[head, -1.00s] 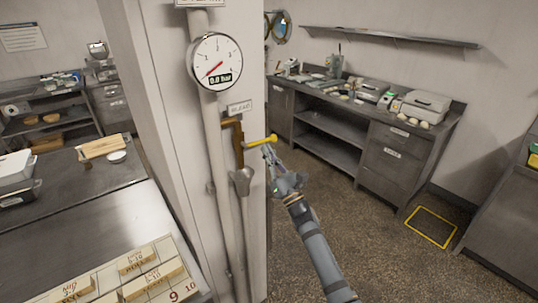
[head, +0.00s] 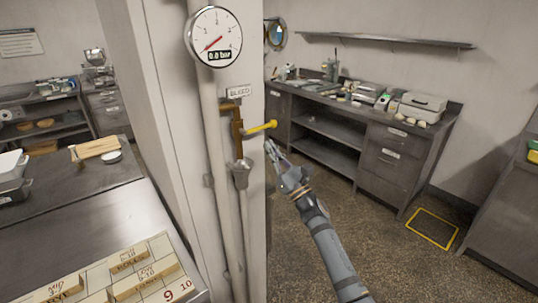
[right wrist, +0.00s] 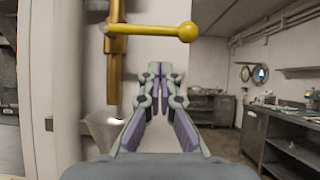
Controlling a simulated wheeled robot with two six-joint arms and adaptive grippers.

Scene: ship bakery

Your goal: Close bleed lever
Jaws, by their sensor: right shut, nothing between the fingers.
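The bleed lever (head: 260,128) is a yellow bar with a round knob on a brass pipe (head: 238,140), under a label reading BLEED (head: 238,92). It points out sideways to the right, roughly level. In the right wrist view the lever (right wrist: 155,31) crosses above the fingers, its knob at the right. My right gripper (head: 269,143) is shut and empty, just below the lever's knob end; in the right wrist view the gripper (right wrist: 160,72) shows a gap below the lever. My left gripper is not in view.
A round gauge (head: 214,37) above the lever reads 0.0 bar. A funnel (head: 240,172) sits below the brass pipe. The wall column and a tall pipe (head: 215,150) stand to the left. A steel counter (head: 380,120) stands behind at the right. Open floor lies between.

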